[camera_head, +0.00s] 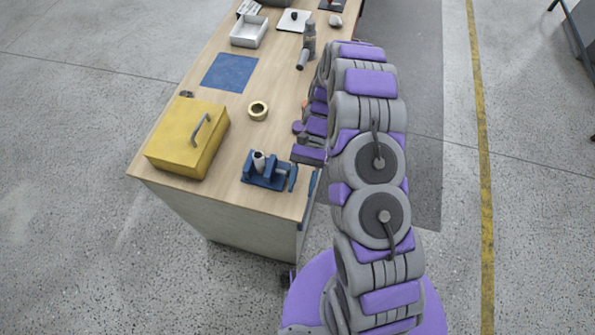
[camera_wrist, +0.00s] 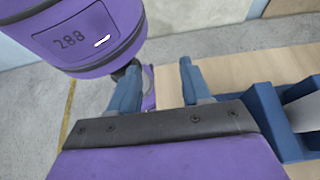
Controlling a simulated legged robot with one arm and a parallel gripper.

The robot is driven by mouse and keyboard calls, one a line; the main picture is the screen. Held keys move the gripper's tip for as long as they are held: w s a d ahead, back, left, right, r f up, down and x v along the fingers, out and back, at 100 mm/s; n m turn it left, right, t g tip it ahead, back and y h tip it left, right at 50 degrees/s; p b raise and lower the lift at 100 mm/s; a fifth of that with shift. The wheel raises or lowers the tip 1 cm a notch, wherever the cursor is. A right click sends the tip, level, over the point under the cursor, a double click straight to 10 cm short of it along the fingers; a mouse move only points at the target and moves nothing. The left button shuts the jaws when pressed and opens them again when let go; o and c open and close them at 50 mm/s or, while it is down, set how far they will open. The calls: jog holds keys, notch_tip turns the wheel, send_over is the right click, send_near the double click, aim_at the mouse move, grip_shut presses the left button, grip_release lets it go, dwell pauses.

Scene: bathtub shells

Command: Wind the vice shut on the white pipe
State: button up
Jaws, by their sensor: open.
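The blue vice (camera_head: 267,182) stands on the near right part of the wooden workbench. The white pipe (camera_head: 258,158) stands upright in it. A blue handle (camera_head: 292,178) shows at the vice's right end. Part of the vice also shows in the wrist view (camera_wrist: 268,110), with the pale pipe (camera_wrist: 303,112) at the right edge. My gripper (camera_wrist: 158,80) is open, with its two blue-grey fingers apart. I see nothing clearly held between them. In the head view my purple wrist end is just above and right of the vice; my fingertips cannot be made out there.
A yellow box (camera_head: 180,135) with a handle stands left of the vice. A tape roll (camera_head: 258,110), a blue mat (camera_head: 229,72), a white tray (camera_head: 248,32) and a grey bottle (camera_head: 309,38) are farther back. The floor right of the bench is open.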

jog(key=s+d, duration=0.2)
jog(key=s, duration=0.6)
jog(key=shift+s+d+r, duration=0.15)
jog(key=shift+s+r, duration=0.05)
jog(key=shift+r, duration=0.25)
